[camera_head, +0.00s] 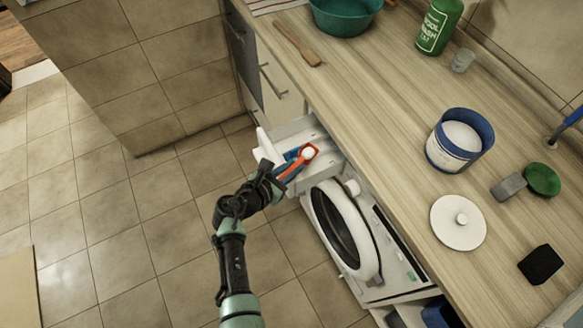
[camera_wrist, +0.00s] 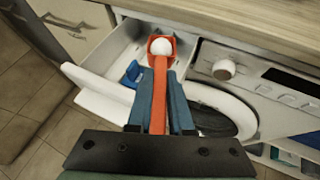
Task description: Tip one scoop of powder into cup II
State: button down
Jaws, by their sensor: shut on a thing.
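My gripper (camera_head: 281,176) is shut on the handle of an orange-red scoop (camera_wrist: 159,75). White powder (camera_wrist: 161,46) shows in the scoop's bowl, which looks upright. The white detergent drawer (camera_head: 280,132) of the washing machine is pulled out, and the bowl is over it, towards its inner part. The gripper fingers (camera_wrist: 160,100) are above the drawer's front side. A blue piece (camera_wrist: 131,74) shows in the drawer, left of the scoop. The scoop and fingers hide part of the drawer, and I cannot read any cup marks.
The washing machine (camera_head: 383,240) stands under the wooden counter (camera_head: 385,120). On the counter are an open blue tub of white powder (camera_head: 440,155), its white lid (camera_head: 458,224), a green bottle (camera_head: 438,27) and a black block (camera_head: 541,264). The tiled floor (camera_head: 120,230) to the left is clear.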

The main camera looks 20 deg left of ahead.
jog(key=m, duration=0.1)
jog(key=y+b, duration=0.1)
jog(key=m+b, duration=0.1)
jog(key=shift+s+d+f+m+t, duration=0.15)
jog(key=shift+d+f+m+t, duration=0.15)
jog(key=shift+d+t, duration=0.1)
jog(key=m+y+b, duration=0.1)
jog(key=b, duration=0.1)
jog(key=m+b, duration=0.1)
jog(key=b, duration=0.1)
jog(key=shift+d+m+t+y, duration=0.2)
jog(key=shift+m+t+y, duration=0.2)
jog(key=m+b, duration=0.1)
jog(key=b, duration=0.2)
jog(key=m+t+y+b, duration=0.1)
jog(key=m+b, duration=0.1)
jog(key=b, duration=0.2)
jog(key=shift+s+d+f+m, duration=0.1)
jog(key=shift+d+f+m, duration=0.05)
jog(key=shift+f+m, duration=0.2)
jog(key=shift+m+t+y+b, duration=0.3)
jog(key=shift+m+t+b, duration=0.1)
jog(key=shift+b, duration=0.8)
jog(key=shift+f+m+b, duration=0.15)
jog(key=shift+m+b, duration=0.2)
jog(key=shift+b, duration=0.65)
jog(key=m+b, duration=0.1)
jog(key=b, duration=0.2)
jog(key=shift+d+t, duration=0.1)
jog(key=shift+t, duration=0.3)
